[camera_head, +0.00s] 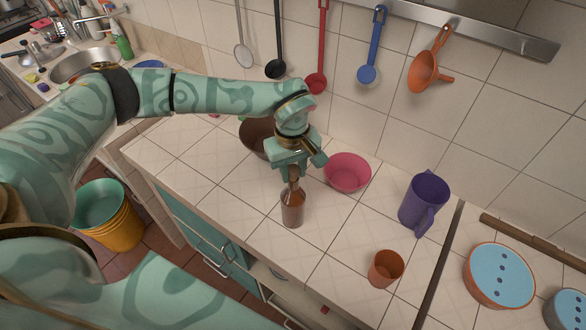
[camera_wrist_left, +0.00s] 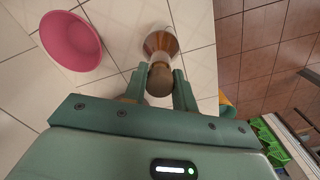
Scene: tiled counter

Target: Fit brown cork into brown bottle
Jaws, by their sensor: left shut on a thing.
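The brown bottle (camera_head: 292,209) stands upright on the tiled counter, below my left gripper (camera_head: 293,176). The gripper points down and is shut on the brown cork (camera_wrist_left: 159,82), which sits between the two fingers in the wrist view. In that view the bottle (camera_wrist_left: 160,42) lies just beyond the cork, roughly in line with it. The cork is at the bottle's mouth; I cannot tell whether it is inside the neck or only touching it. In the head view the fingers mostly hide the cork. My right gripper is not in view.
A pink bowl (camera_head: 348,173) is close to the right of the gripper, with a brown bowl (camera_head: 255,136) behind. A purple pitcher (camera_head: 421,203) and an orange cup (camera_head: 385,268) stand farther right. The counter's front edge is near the bottle. Utensils hang on the wall.

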